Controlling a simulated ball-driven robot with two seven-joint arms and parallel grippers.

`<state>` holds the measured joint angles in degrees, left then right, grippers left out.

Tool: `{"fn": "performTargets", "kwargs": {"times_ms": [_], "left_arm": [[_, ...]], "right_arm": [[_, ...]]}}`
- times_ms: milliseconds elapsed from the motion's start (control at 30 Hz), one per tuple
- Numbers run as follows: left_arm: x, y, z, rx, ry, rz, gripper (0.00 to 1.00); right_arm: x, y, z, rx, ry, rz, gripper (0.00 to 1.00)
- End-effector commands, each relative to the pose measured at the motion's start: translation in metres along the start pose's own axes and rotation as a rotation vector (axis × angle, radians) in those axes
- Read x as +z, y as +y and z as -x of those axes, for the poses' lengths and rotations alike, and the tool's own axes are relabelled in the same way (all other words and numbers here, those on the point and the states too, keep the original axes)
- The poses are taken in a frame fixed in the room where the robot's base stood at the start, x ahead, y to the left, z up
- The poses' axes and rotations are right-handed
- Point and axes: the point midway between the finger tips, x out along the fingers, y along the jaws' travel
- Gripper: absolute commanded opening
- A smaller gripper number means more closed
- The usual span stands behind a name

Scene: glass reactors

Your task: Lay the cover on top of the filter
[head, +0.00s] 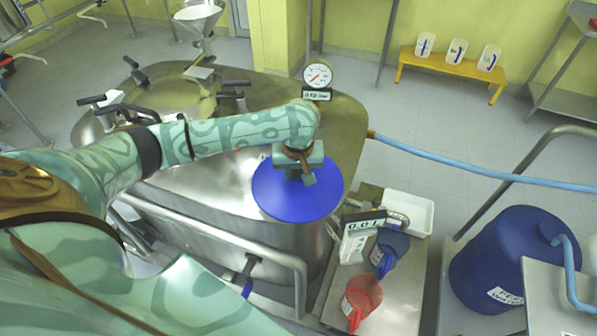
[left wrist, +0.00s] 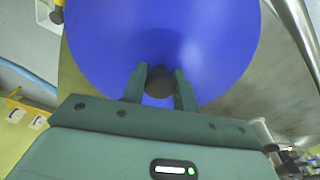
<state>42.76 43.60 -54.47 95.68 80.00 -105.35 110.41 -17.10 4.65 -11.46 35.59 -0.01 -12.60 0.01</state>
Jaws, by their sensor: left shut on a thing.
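The cover (head: 275,200) is a round, bright blue disc with a dark knob at its middle. In the head view it lies about level at the right front part of the steel vessel's top. It also fills the upper part of the left wrist view (left wrist: 110,55). My left gripper (head: 301,174) is above the cover, with its two fingers (left wrist: 159,88) shut on the dark knob. I cannot make out the filter; whatever is under the cover is hidden, and I cannot tell whether the cover touches anything below. My right gripper is not in view.
The steel vessel (head: 220,190) has a pressure gauge (head: 317,74) behind the cover and a hatch at the left. To the right are a scale with a red jug (head: 361,298) and a blue jug (head: 390,248), a blue hose (head: 450,160) and a blue drum (head: 500,262).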

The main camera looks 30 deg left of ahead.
Motion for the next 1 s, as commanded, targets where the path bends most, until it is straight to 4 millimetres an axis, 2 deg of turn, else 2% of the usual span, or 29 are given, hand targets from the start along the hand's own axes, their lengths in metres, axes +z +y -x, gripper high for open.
{"fn": "performTargets", "kwargs": {"times_ms": [367,933,967,1000], "left_arm": [[0.000,0.000,0.000,0.000,0.001,0.000,0.00],[0.002,0.000,-0.010,0.000,0.000,0.000,0.00],[0.002,0.000,-0.011,0.000,0.001,0.000,0.32],[0.001,0.000,-0.011,0.001,0.001,0.000,0.43]], "right_arm": [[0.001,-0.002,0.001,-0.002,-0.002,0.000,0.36],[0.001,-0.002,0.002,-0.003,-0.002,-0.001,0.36],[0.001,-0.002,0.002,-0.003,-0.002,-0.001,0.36],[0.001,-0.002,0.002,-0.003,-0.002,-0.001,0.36]]}}
